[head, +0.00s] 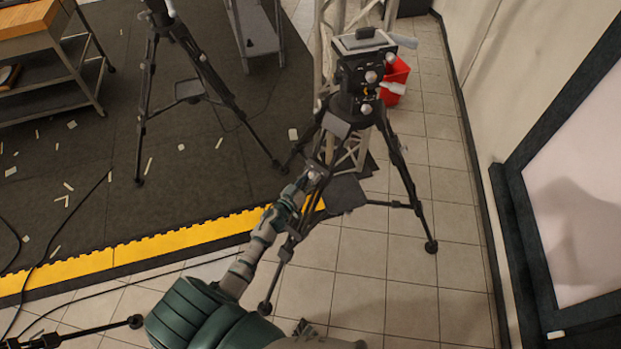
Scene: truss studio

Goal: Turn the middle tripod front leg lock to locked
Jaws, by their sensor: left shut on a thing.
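The middle tripod (357,82) stands upright on the pale tiles, a dark head on three spread black legs. Its front leg (287,248) slants down and left to a foot near the bottom middle. My left arm reaches up from the bottom, and my left gripper (313,172) is at the upper part of this leg, shut on the front leg lock. The fingers and arm hide most of the lock, so its position cannot be read. My right gripper is not in view.
Another tripod (150,98) stands on the dark mat at the left. A metal truss (327,45) and a red bucket (397,80) are behind the middle tripod. A cart (50,50) is at upper left. A framed panel (530,230) borders the right; tiles between are clear.

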